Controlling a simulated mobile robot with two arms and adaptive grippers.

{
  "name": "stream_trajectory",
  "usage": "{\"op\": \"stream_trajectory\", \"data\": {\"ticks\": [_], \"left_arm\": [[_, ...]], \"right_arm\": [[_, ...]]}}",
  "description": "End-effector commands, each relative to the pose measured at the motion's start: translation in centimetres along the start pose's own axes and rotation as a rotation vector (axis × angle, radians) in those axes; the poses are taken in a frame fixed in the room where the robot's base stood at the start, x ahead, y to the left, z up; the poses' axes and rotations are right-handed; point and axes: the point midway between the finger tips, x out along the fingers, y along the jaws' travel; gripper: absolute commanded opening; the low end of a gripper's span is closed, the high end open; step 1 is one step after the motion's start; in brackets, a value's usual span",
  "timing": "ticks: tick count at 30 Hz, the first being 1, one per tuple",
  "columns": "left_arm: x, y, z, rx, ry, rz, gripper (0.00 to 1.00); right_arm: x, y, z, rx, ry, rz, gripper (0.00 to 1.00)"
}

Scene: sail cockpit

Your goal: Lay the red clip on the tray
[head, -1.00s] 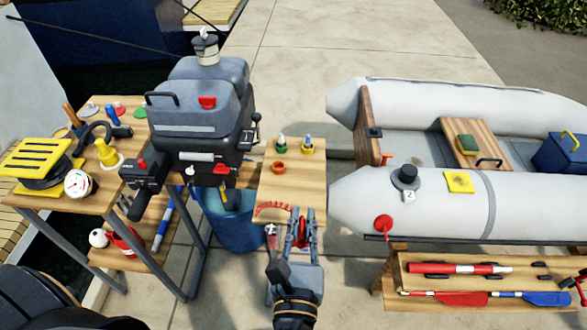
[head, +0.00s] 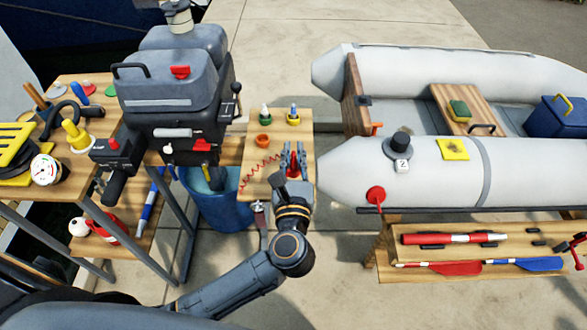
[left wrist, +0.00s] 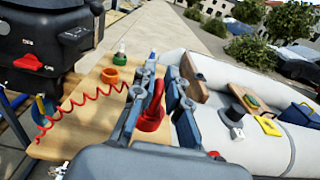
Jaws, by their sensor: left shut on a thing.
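The red clip (left wrist: 153,108) is between the fingers of my left gripper (head: 294,152) in the left wrist view. The fingers are shut on it. A red coiled cord (head: 259,173) stretches from the clip's side toward the lower left. The flat wooden top that looks like the tray (head: 262,190) lies under the gripper and cord; it also shows in the left wrist view (left wrist: 72,128). The gripper is over its right part. I cannot tell whether the clip touches the wood. My right gripper is not in view.
The outboard motor (head: 170,95) rises at left, with a blue bucket (head: 212,205) below. The inflatable boat (head: 340,170) is close at right.

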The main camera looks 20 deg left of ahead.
Motion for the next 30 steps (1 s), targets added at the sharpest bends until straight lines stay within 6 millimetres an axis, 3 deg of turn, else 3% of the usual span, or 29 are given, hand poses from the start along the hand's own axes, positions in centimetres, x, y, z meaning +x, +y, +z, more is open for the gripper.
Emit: {"op": "stream_trajectory", "data": {"ticks": [6, 12, 24, 25, 27, 30], "left_arm": [[1.1, 0.0, -1.8, 0.002, -0.001, 0.000, 0.00], [1.0, 0.0, -4.2, 0.003, -0.002, -0.001, 0.00], [0.9, 0.0, -4.5, 0.001, 0.001, 0.000, 0.00], [0.9, 0.0, -4.4, 0.001, 0.001, 0.000, 0.17], [0.9, 0.0, -4.4, 0.001, 0.001, 0.000, 0.32], [0.9, 0.0, -4.4, 0.001, 0.001, 0.000, 0.36]], "right_arm": [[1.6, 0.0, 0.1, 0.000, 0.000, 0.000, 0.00], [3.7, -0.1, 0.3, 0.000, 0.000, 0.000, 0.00], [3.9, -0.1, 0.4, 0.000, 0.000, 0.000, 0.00], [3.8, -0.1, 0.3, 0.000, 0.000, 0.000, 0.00], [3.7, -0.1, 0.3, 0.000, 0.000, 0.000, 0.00], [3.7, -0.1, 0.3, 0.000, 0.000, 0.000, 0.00]]}}
